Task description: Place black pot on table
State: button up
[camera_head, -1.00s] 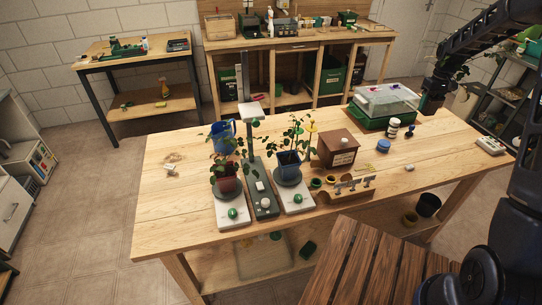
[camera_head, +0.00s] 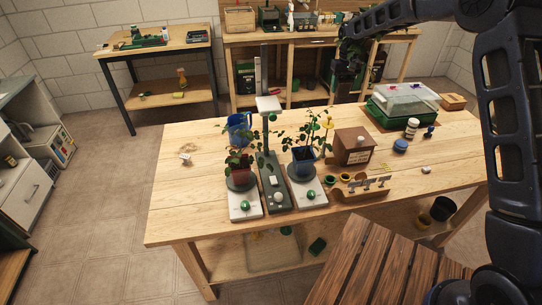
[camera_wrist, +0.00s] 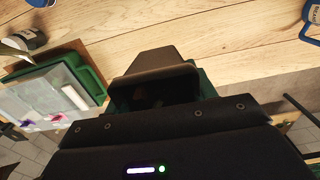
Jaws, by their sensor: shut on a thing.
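The wooden table (camera_head: 190,206) stands in the middle of the head view. My gripper (camera_head: 346,68) is up beyond the table's far edge, in front of the back bench, and small and dark there. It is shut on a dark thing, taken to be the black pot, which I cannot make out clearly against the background. In the wrist view my gripper (camera_wrist: 157,88) fills the lower middle, and its dark jaws hide most of what they hold. The tabletop (camera_wrist: 220,28) shows beyond them.
On the table are a blue jug (camera_head: 239,131), two potted plants on white-based stands, a brown box (camera_head: 352,146), a lidded green propagator (camera_head: 402,104), a white-capped jar (camera_head: 411,128) and a blue jar (camera_head: 400,146). The table's left end (camera_head: 180,185) is mostly clear.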

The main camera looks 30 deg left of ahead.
jog(key=s+a, duration=1)
jog(key=a, duration=0.2)
notch_tip(320, 180, down, 20)
jog(key=shift+w, duration=0.1)
jog(key=shift+d+f, duration=0.1)
jog(key=shift+f, duration=0.05)
jog(key=o, duration=1.1)
jog(key=shift+c, duration=0.2)
notch_tip(320, 180, up, 12)
